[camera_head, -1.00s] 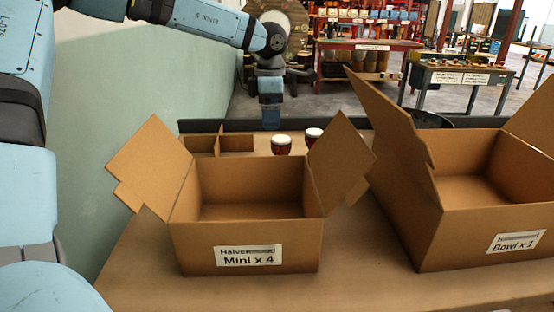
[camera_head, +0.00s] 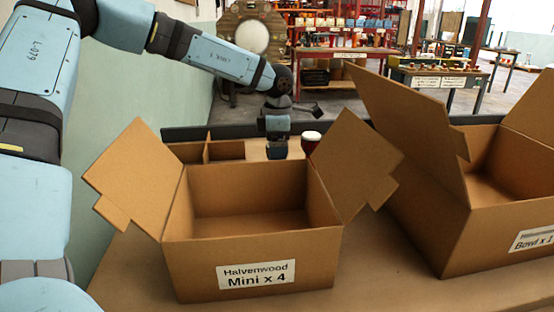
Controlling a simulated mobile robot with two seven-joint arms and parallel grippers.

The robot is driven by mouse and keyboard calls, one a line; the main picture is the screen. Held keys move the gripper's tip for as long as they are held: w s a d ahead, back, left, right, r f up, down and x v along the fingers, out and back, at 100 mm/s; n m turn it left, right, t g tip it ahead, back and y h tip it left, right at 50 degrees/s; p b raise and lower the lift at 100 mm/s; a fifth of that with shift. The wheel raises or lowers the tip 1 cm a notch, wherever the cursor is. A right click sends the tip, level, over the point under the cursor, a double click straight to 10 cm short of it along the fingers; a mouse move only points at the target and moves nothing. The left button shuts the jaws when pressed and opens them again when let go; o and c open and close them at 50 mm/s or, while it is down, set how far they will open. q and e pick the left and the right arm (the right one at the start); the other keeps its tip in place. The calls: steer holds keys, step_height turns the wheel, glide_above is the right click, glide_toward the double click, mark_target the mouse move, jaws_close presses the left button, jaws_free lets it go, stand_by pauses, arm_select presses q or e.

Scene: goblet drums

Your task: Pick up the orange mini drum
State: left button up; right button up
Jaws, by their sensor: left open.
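One mini drum (camera_head: 311,142) shows in the head view behind the near carton, with a white top and a dark reddish-brown body. Its exact colour is hard to tell at this size. My left gripper (camera_head: 277,150) points down just left of this drum, behind the carton's back edge, and is open. Its fingertips are small and partly unclear, and whatever stands directly behind them is hidden. The open carton labelled "Mini x 4" (camera_head: 251,272) stands in front, with its flaps spread. My right gripper is not in view.
A cardboard divider (camera_head: 226,150) stands left of the gripper. A second open carton, labelled "Bowl" (camera_head: 500,225), stands at the right, its tall flap leaning toward the first. The carton flap (camera_head: 352,165) rises close to the drum. Bare table (camera_head: 385,270) shows between the cartons.

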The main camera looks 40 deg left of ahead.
arm_select(q)
steer(key=c, duration=1)
